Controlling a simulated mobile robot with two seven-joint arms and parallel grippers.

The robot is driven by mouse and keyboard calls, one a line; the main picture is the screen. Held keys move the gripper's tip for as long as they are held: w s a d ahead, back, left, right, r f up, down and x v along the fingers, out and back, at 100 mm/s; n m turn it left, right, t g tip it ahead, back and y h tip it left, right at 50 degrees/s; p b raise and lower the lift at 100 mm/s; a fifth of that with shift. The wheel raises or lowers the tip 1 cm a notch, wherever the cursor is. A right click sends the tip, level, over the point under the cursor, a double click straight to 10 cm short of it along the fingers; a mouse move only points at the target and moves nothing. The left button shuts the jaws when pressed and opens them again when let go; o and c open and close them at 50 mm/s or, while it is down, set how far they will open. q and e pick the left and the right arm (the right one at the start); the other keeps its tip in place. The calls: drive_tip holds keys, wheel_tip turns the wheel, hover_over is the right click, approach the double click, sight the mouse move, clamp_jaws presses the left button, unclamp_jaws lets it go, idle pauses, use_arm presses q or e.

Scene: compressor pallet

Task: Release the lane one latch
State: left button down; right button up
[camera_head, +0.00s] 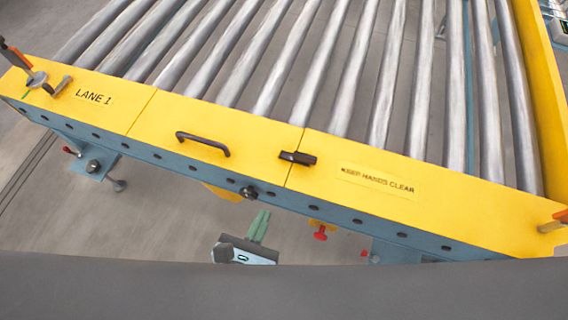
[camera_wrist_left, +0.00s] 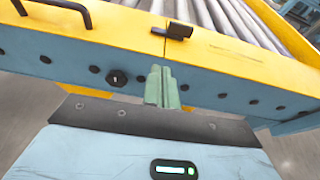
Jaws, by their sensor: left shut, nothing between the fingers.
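A small black latch (camera_head: 297,157) lies across the seam between two yellow cover panels; it also shows in the left wrist view (camera_wrist_left: 178,31). A black round knob (camera_head: 249,192) sits on the blue side rail below it, and also shows in the wrist view (camera_wrist_left: 117,78). A "LANE 1" label (camera_head: 94,97) is on the left yellow panel. My left gripper (camera_head: 263,212) has green fingers closed together and empty. In the wrist view its fingertips (camera_wrist_left: 161,68) are in front of the blue rail, right of the knob and below the latch. My right gripper is not in view.
A black handle (camera_head: 203,144) stands on the middle yellow panel. Grey rollers (camera_head: 300,80) fill the conveyor behind. Red knobs (camera_head: 320,236) hang beneath the rail.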

sight(288, 158)
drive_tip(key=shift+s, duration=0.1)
